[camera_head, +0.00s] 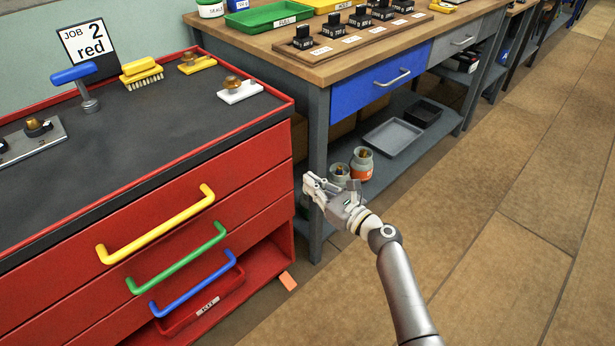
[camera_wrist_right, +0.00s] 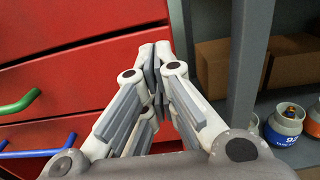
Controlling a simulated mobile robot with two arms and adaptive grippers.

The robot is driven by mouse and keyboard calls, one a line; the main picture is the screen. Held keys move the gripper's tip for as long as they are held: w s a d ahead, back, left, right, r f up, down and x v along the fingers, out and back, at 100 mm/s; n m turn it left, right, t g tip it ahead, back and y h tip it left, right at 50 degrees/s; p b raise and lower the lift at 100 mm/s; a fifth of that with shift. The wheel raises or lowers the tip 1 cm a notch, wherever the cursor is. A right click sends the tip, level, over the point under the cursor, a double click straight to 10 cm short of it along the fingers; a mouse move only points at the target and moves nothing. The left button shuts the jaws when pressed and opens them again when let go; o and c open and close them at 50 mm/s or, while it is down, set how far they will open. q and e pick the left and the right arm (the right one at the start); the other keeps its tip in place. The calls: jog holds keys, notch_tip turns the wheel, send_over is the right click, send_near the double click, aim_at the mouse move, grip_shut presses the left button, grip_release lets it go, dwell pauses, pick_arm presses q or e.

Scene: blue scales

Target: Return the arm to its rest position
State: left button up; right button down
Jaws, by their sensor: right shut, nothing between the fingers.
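My right gripper (camera_head: 312,186) is in front of the gap between the red cabinet and the grey workbench leg in the head view. It is shut and empty, and its fingertips meet in the right wrist view (camera_wrist_right: 156,62). My right arm reaches in from the bottom of the head view. The gripper appears apart from the cabinet and the bench. My left gripper is in neither view.
The workbench leg (camera_head: 318,150) stands close behind the gripper. Floor at right is clear.

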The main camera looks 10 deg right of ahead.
pick_arm(q)
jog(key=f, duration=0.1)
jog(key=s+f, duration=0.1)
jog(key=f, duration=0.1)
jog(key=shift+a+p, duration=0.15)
jog(key=shift+p, duration=0.15)
pick_arm(e)
jog(key=v, duration=0.7)
jog(key=shift+s, duration=0.15)
